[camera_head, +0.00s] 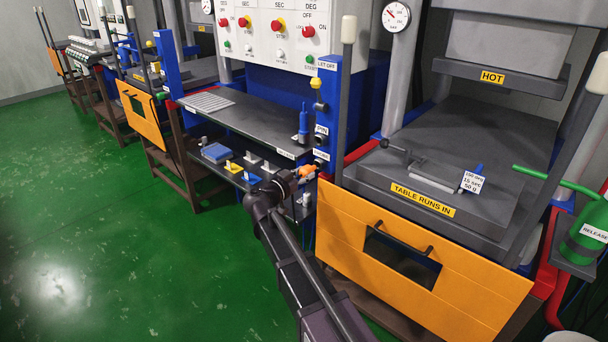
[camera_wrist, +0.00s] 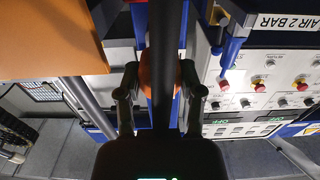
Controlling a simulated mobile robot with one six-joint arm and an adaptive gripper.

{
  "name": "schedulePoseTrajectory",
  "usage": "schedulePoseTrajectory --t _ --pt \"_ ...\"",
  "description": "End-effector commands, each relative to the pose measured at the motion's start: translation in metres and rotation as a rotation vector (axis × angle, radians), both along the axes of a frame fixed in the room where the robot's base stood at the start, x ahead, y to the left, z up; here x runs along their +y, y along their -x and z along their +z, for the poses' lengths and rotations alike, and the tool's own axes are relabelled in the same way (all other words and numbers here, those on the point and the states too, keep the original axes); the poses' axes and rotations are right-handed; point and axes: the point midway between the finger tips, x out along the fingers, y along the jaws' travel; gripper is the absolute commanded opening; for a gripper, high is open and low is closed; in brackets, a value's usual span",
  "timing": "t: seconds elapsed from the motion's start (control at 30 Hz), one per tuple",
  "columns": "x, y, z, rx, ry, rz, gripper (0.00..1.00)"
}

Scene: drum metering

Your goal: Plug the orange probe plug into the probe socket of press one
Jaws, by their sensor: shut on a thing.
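The orange probe plug (camera_head: 307,170) is at the tip of my gripper (camera_head: 294,175) in the head view. It also shows in the wrist view as an orange round body (camera_wrist: 153,72) between the two fingers, partly hidden by a dark bar. My gripper (camera_wrist: 160,85) is shut on it. The lower socket (camera_head: 318,163) is just up and right of the plug. Whether the plug touches it, I cannot tell.
The press's orange front panel (camera_head: 400,255) with a handle stands right of my arm. A dark shelf (camera_head: 245,122) is to the left, with a blue bottle (camera_head: 303,122) near its edge. Small coloured blocks lie on a lower shelf. The green floor (camera_head: 100,190) is open at left.

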Motion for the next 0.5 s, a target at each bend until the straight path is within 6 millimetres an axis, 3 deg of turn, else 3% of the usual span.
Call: schedulePoseTrajectory --t 0.5 --pt "-0.0046 -0.0068 0.0001 0.0 0.0 0.001 0.0"
